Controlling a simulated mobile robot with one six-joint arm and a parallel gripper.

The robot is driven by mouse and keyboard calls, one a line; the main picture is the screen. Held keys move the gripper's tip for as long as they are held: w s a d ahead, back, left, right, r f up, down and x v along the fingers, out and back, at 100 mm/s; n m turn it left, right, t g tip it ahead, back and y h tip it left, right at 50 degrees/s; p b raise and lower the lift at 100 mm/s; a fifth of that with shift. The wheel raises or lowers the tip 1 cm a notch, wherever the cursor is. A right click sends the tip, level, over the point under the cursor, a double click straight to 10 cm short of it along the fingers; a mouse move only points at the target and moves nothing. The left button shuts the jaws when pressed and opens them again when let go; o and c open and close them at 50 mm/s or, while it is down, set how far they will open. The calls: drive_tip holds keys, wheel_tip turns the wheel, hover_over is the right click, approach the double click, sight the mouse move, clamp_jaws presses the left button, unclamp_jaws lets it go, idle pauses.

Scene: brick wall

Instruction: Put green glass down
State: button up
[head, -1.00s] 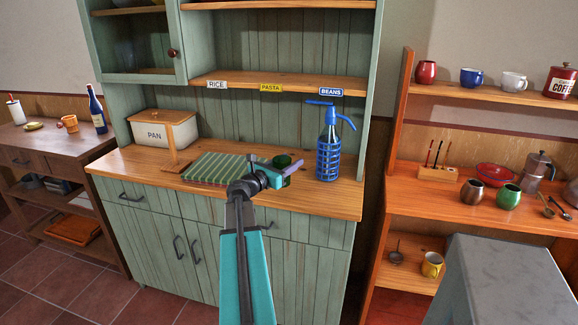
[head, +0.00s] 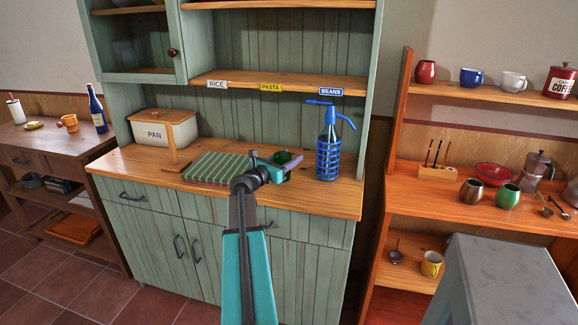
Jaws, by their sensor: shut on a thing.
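My gripper (head: 283,166) reaches over the wooden counter of the green cupboard (head: 318,201). It is shut on the dark green glass (head: 283,157), which is partly hidden behind the jaws. The glass is over the counter, between the striped cloth and the blue siphon bottle. I cannot tell whether its base touches the wood.
A green striped cloth (head: 220,167) lies left of my gripper. A blue caged siphon bottle (head: 328,155) stands close on the right. A white PAN box (head: 165,128) is at the back left. Bare counter shows in front and at the right.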

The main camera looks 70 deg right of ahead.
drive_tip(key=shift+f, duration=1.55)
drive_tip(key=shift+f, duration=0.15)
drive_tip(key=o, duration=1.1)
drive_tip(key=shift+o, duration=0.2)
drive_tip(key=shift+r, duration=0.2)
drive_tip(key=b+v, duration=0.1)
drive_tip(key=v, duration=1.1)
